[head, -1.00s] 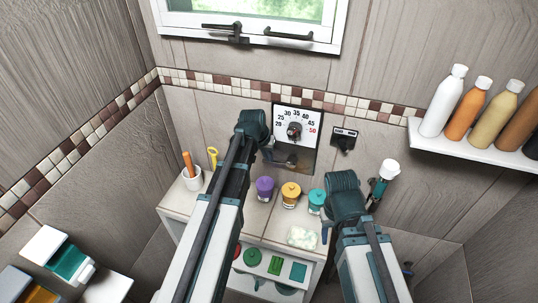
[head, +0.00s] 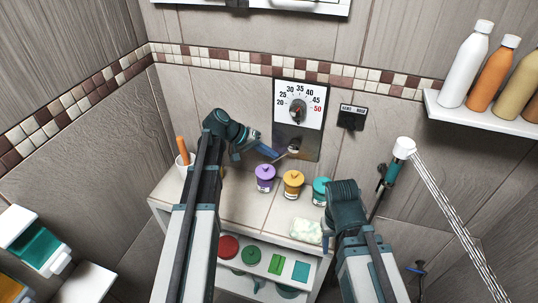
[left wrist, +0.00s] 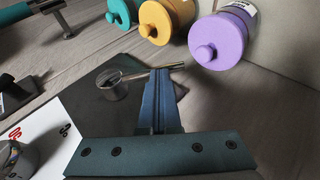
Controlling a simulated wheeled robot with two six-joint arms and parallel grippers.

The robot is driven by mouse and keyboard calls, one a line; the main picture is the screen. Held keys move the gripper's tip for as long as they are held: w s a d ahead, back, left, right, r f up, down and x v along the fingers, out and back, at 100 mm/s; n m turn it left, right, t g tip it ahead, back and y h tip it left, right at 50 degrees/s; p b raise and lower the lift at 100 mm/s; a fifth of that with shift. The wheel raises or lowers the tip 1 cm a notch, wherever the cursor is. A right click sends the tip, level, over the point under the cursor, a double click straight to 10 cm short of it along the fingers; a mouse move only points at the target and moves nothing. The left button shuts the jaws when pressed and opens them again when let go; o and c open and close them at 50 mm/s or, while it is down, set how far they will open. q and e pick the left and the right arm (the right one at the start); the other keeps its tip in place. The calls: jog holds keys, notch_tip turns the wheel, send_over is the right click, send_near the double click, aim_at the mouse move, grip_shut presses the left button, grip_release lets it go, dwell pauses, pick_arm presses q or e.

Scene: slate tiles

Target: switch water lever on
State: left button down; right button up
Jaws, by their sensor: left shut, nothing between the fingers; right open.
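The water lever (head: 293,150) is a small metal handle on a round base, at the bottom of the dark panel under the temperature dial (head: 298,108). In the head view its handle points left and slightly down. The lever also shows in the left wrist view (left wrist: 138,76). My left gripper (head: 270,152) is shut and empty, with its blue fingertips at the handle; I cannot tell whether they touch it. Water streams from the white-topped shower head (head: 403,147) at the right. My right gripper (head: 327,232) is open, low at the counter's right, mostly hidden by its wrist.
Purple (head: 264,178), yellow (head: 292,183) and teal (head: 321,190) lidded jars stand on the counter below the panel. A cup (head: 185,167) stands at its left. A small dark switch box (head: 352,117) is right of the panel. Bottles line a shelf (head: 490,118) at the right.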

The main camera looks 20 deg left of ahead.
pick_arm(q)
jog(key=shift+d+f+b, duration=0.35)
jog(key=shift+f+b, duration=0.05)
jog(key=shift+f, duration=0.15)
pick_arm(e)
jog(key=shift+f, duration=0.5)
